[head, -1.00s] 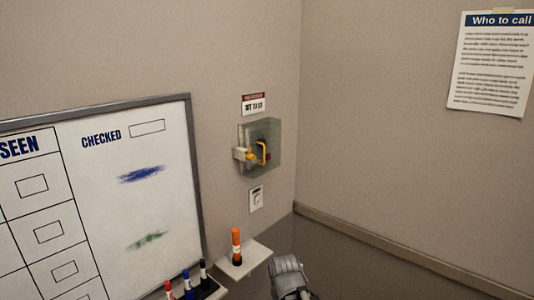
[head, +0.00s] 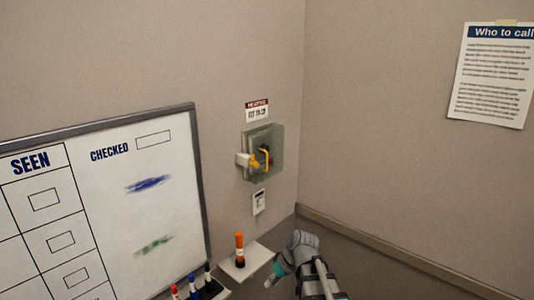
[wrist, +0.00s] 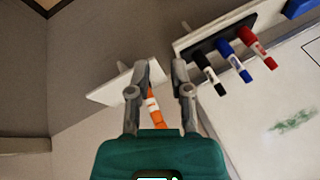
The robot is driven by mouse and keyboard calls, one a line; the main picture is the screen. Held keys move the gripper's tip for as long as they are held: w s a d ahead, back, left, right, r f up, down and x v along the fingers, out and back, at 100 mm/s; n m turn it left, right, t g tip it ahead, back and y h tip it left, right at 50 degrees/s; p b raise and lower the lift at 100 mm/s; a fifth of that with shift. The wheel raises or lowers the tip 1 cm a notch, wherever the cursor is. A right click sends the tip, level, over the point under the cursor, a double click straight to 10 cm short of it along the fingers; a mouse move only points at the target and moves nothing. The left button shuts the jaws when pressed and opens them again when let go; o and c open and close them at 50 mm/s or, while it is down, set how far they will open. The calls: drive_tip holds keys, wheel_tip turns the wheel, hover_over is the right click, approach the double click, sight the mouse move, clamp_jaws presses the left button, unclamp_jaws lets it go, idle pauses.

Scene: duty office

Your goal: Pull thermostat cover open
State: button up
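The thermostat cover (head: 276,140) is a clear, greenish box on the wall, below a small red-and-white label. A yellow handle or latch (head: 265,160) and a pale block show at its front left. I cannot tell from here whether the cover is shut. My gripper (wrist: 164,68) shows in the wrist view with its two fingers apart and nothing between the tips. In the head view my arm is at the bottom, below and right of the cover, well apart from it. The cover is not in the wrist view.
An orange marker (head: 239,250) stands on a small white shelf (head: 262,254) below the cover, close to my gripper. A whiteboard (head: 110,210) is at left, with several markers on its tray (head: 212,289). A white switch plate (head: 259,201) sits under the cover. A notice (head: 492,80) hangs right.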

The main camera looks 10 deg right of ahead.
drive_tip(key=w+d+r+n+t+y+p, duration=0.2)
drive_tip(key=w+r+y+p, duration=0.15)
drive_tip(key=w+r, duration=0.4)
drive_tip(key=n+t+y+p, duration=0.4)
drive_tip(key=t+y+p, duration=0.1)
drive_tip(key=t+p, duration=0.3)
approach(267, 168)
wheel_tip(267, 168, up, 3)
drive_tip(key=s+d, duration=0.2)
drive_tip(key=d, duration=0.1)
drive_tip(key=shift+s+a+f, duration=0.1)
drive_tip(key=shift+a, duration=0.15)
drive_tip(key=x, duration=1.3)
drive_tip(key=shift+w+a, duration=0.1)
drive_tip(key=shift+w, duration=0.3)
clamp_jaws()
